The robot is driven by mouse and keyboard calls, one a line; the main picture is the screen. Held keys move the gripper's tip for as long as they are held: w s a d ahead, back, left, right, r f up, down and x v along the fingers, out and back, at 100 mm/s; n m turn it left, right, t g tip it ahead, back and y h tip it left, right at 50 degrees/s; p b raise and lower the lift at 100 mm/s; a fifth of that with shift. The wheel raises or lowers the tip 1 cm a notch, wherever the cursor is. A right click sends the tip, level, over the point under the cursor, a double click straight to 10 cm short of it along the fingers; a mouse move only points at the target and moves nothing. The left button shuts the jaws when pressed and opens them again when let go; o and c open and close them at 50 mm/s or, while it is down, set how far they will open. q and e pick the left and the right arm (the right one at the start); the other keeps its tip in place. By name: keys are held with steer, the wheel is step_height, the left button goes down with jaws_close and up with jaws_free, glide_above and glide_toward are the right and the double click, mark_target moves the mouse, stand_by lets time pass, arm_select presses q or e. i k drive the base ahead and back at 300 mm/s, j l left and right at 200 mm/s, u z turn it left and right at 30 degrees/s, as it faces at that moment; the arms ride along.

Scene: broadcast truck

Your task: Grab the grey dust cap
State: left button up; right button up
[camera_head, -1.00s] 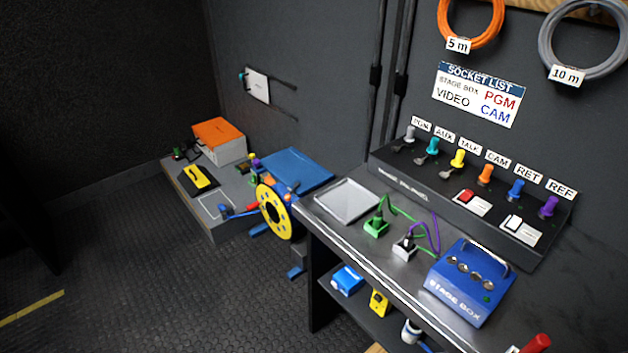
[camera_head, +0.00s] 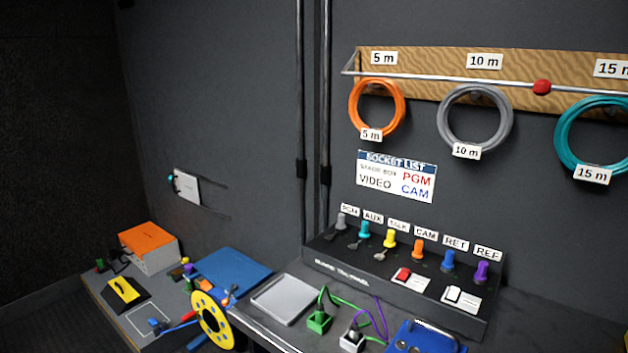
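The grey dust cap (camera_head: 341,221) sits at the left end of a row of coloured caps on the black sloped panel (camera_head: 390,268), under the PGM label (camera_head: 349,210). Beside it to the right are a teal cap (camera_head: 364,230), a yellow cap (camera_head: 390,239), an orange cap (camera_head: 418,248), a blue cap (camera_head: 448,260) and a purple cap (camera_head: 481,271). Neither of my grippers shows in the view.
The counter holds a grey tray (camera_head: 285,299), a green connector block (camera_head: 319,321), a white one (camera_head: 352,341) and the blue stage box (camera_head: 422,338). Cable coils hang on the wall, including an orange coil (camera_head: 377,82). A lower bench with a yellow reel (camera_head: 212,320) stands left.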

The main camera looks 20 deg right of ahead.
mark_target(340, 225)
steer(key=z, duration=1.3)
